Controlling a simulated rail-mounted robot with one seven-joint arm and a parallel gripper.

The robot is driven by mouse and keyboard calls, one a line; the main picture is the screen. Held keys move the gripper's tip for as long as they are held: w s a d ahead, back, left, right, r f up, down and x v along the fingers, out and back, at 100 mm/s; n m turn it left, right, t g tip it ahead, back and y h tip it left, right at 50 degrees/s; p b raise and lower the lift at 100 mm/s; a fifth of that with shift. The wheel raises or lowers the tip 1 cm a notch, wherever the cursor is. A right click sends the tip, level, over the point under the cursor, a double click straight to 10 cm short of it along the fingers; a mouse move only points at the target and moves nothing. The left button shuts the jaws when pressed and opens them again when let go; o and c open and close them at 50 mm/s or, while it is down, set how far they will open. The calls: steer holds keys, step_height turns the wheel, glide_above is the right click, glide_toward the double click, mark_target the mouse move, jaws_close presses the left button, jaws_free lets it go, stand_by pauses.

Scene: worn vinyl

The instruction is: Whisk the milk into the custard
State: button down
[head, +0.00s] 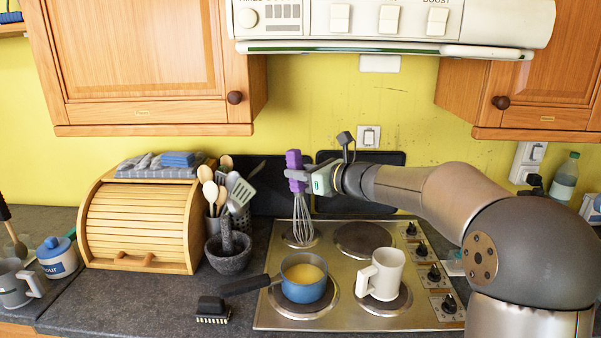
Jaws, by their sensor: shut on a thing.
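My gripper (308,182) is shut on the purple handle of a whisk (303,215). The whisk hangs upright, wires down, over the back left of the hob. A blue saucepan (303,292) with yellow custard (303,273) in it stands on the front left ring, its dark handle pointing left. The whisk is above and behind the saucepan, apart from it. A white mug (383,275) stands on the front right ring, its handle to the left. Its contents are hidden, so I cannot tell whether milk is in it.
The hob (337,322) has black knobs along its right side. A stone mortar (230,262), a utensil holder (242,215) and a wooden bread bin (143,222) stand to the left. A black brush (212,310) lies near the pan handle. The cooker hood (390,20) hangs above.

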mark_target(309, 223)
steer(key=shift+f+b, duration=5.9)
steer(key=shift+f, duration=1.05)
